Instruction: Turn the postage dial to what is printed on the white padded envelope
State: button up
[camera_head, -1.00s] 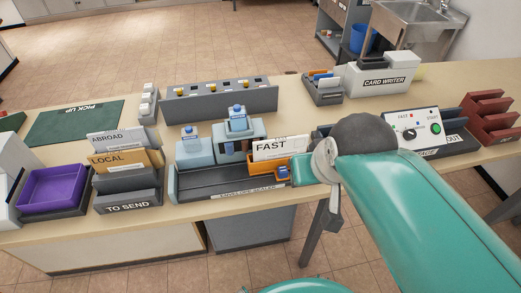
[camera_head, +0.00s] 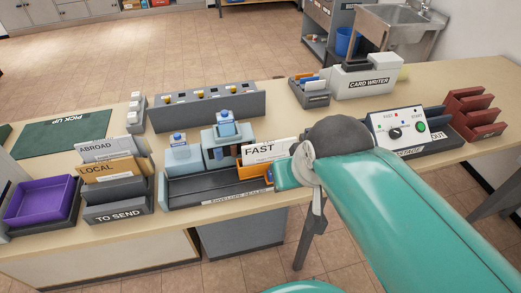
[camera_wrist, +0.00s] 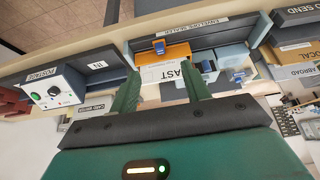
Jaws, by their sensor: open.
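The postage dial is a black knob (camera_head: 394,133) on a white control box with small coloured marks and a green button (camera_head: 420,127), right of my arm. In the wrist view the dial (camera_wrist: 54,91) is at the left, seen tilted, by a POSTAGE label. A white envelope or card printed FAST (camera_head: 262,150) stands at an orange holder (camera_head: 255,172) on the envelope sealer; I cannot tell whether it is padded. It also shows in the wrist view (camera_wrist: 165,73). My gripper (camera_wrist: 158,84) is open and empty, its fingers toward the FAST piece.
The TO SEND rack (camera_head: 118,200) with ABROAD and LOCAL pieces and a purple tray (camera_head: 40,203) are at the left. The card writer (camera_head: 365,78) is at the back. A red rack (camera_head: 470,112) stands at the right. The bench between sealer and card writer is mostly clear.

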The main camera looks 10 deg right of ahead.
jog(key=shift+o, duration=0.6)
jog(key=w+d+r+m+g, duration=0.1)
jog(key=w+d+r, duration=0.2)
jog(key=w+d, duration=0.55)
jog(key=m, duration=0.3)
send_over(398, 133)
jog(key=s, duration=0.6)
notch_tip(398, 133, down, 3)
jog(key=x, duration=1.3)
jog(key=shift+w+f, duration=0.1)
jog(key=shift+w, duration=0.1)
